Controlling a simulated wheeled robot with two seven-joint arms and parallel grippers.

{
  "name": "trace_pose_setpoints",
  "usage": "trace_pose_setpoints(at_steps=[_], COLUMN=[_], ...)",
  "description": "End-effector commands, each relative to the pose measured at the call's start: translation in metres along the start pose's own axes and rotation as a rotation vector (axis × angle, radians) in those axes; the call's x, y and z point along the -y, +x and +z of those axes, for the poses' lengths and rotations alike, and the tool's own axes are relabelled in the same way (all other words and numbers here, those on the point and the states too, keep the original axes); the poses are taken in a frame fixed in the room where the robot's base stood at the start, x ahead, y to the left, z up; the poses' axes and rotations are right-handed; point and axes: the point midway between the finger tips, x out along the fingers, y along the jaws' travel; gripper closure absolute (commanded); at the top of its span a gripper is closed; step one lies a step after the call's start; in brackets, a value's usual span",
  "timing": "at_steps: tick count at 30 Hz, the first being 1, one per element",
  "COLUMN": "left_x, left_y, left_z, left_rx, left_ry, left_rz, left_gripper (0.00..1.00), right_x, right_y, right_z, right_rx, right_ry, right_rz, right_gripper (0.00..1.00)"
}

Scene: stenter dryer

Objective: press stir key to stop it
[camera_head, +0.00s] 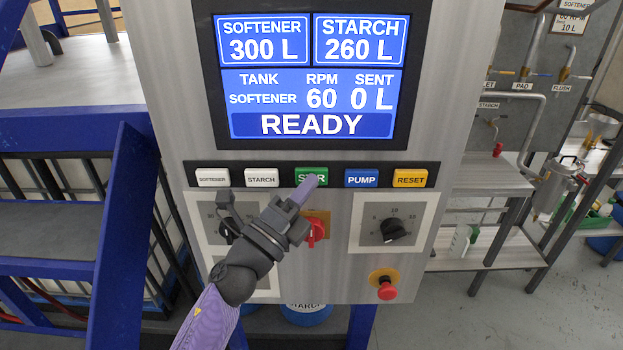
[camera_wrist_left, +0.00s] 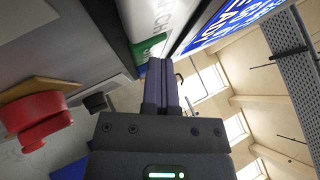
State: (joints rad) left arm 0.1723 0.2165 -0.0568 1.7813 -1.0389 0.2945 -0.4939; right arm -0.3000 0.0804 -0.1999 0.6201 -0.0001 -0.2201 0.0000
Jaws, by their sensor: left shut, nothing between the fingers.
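The green STIR key (camera_head: 304,177) sits in the middle of the key row on the panel. My left gripper (camera_head: 311,181) is shut and empty, with its fingertips in front of the right part of this key and covering some of its lettering. In the left wrist view, the shut fingers (camera_wrist_left: 161,68) point at the green key (camera_wrist_left: 149,47); I cannot tell whether they touch it. The screen (camera_head: 311,75) shows tank SOFTENER, RPM 60, SENT 0 L and READY. My right gripper is not in view.
The SOFTENER (camera_head: 213,177) and STARCH (camera_head: 262,177) keys lie left of it, PUMP (camera_head: 361,178) and RESET (camera_head: 410,178) right. Below are a red switch (camera_head: 314,232), a black knob (camera_head: 394,230) and a red mushroom button (camera_head: 387,291). Blue framing (camera_head: 121,240) stands at left.

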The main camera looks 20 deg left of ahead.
Motion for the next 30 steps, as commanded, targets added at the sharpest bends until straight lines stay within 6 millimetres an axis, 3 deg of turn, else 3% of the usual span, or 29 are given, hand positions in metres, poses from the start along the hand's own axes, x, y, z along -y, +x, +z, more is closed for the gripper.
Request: trace_pose_setpoints(at_steps=[20, 30], left_x=[0.010, 0.026], left_y=[-0.014, -0.037], left_z=[-0.010, -0.027], left_rx=[0.001, -0.001], left_ry=[-0.001, -0.002], left_rz=[0.001, 0.001], left_gripper=[1.00, 1.00], right_x=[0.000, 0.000], right_y=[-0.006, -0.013], right_z=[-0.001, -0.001], right_rx=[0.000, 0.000], right_ry=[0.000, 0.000], right_rz=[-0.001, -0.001], right_gripper=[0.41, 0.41])
